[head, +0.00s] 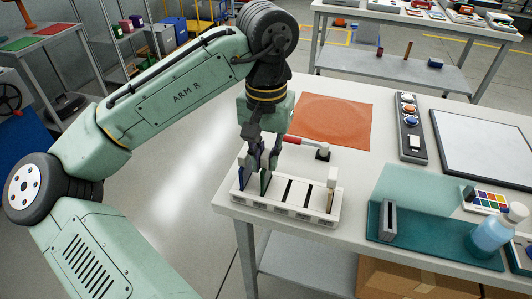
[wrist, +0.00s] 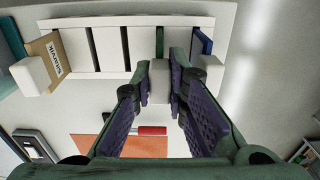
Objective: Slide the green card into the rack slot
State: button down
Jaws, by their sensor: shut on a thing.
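My gripper (head: 262,160) is shut on the white tab (wrist: 159,80) of the green card (head: 265,183). The card is upright, over or partly in a slot of the white rack (head: 310,215). In the wrist view the green card (wrist: 159,42) lines up with the rack's row of slots; I cannot tell how deep it sits. A blue card (wrist: 203,42) stands in the slot beside it. A brown card with a white tab (wrist: 46,57) stands at the far end. Two dark empty slots lie between the green and brown cards.
The rack stands near the table's front left edge. Behind it lie a red-handled tool (head: 296,140) and an orange mat (head: 335,120). A button panel (head: 410,130), a teal mat (head: 425,240), a grey slotted block (head: 388,220) and a blue-liquid bottle (head: 492,235) are to the right.

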jog(key=shift+f, duration=0.45)
jog(key=c, duration=1.5)
grip_release()
notch_tip(320, 180, up, 12)
jog(key=shift+r, duration=0.1)
